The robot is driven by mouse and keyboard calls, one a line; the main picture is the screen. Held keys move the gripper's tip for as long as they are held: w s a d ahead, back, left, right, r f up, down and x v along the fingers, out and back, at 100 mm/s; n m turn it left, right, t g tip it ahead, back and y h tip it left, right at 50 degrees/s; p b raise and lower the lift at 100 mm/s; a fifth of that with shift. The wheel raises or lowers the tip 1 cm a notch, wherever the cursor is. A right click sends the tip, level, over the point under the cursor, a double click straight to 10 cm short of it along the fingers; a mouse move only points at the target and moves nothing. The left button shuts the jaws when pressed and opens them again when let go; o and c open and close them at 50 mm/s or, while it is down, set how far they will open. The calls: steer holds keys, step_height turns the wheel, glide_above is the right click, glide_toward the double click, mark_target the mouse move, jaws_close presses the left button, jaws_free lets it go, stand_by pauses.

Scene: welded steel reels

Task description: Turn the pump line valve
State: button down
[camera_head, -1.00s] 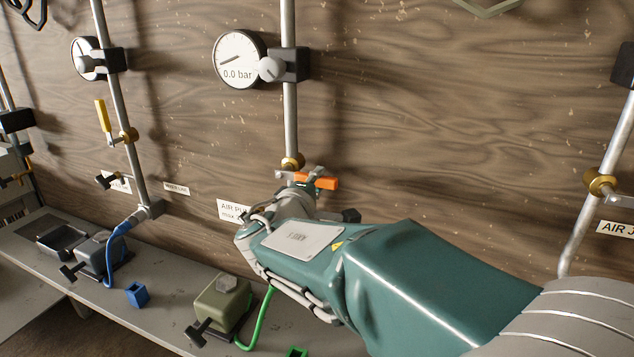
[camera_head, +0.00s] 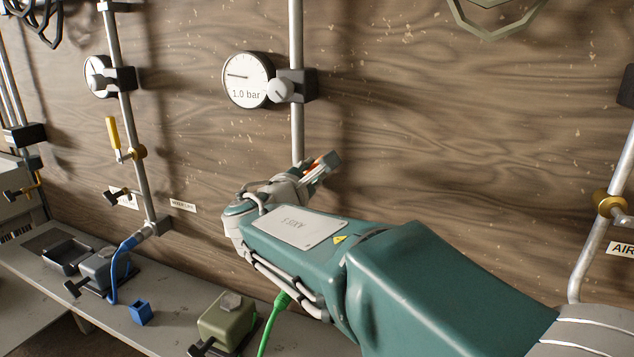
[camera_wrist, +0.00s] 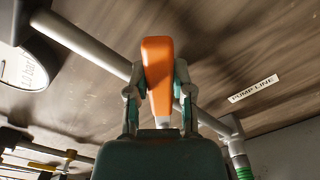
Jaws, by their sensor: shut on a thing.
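The orange valve handle (camera_wrist: 158,65) stands between the two fingers of my gripper (camera_wrist: 160,92) in the wrist view, with a finger against each side. My gripper is shut on it. In the head view my gripper (camera_head: 318,172) is at the middle pipe, and only a bit of the orange handle (camera_head: 311,167) shows between the fingers. The valve body is hidden behind my wrist. The steel pipe (camera_head: 297,130) runs up from there to a round gauge (camera_head: 247,80) that reads 1.0 bar. A "PUMP LINE" label (camera_wrist: 253,89) is on the board in the wrist view.
A yellow-handled valve (camera_head: 114,133) is on the pipe to the left. A brass valve (camera_head: 610,204) is on the right pipe. The board right of the middle pipe is clear.

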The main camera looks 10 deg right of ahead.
steer(key=n, duration=0.1)
steer(key=w+a+r+n, duration=0.1)
steer(key=n, duration=0.1)
steer(key=a+r+n, duration=0.1)
steer(key=shift+w+n, duration=0.3)
steer(key=shift+w+a+r+n, duration=0.1)
steer(key=shift+w+a+n, duration=0.25)
steer(key=shift+n, duration=0.35)
steer(key=shift+w+a+r+n, duration=0.1)
steer(key=shift+w+a+n, duration=0.1)
steer(key=shift+a+n, duration=0.4)
steer(key=shift+w+a+r+n, duration=0.1)
steer(key=shift+w+a+n, duration=0.2)
steer(key=shift+n, duration=0.5)
steer(key=shift+c, duration=2.4)
jaws_free()
steer(key=shift+w+f, duration=0.1)
steer(key=shift+a, duration=0.1)
steer(key=v, duration=1.2)
steer(key=shift+f, duration=0.15)
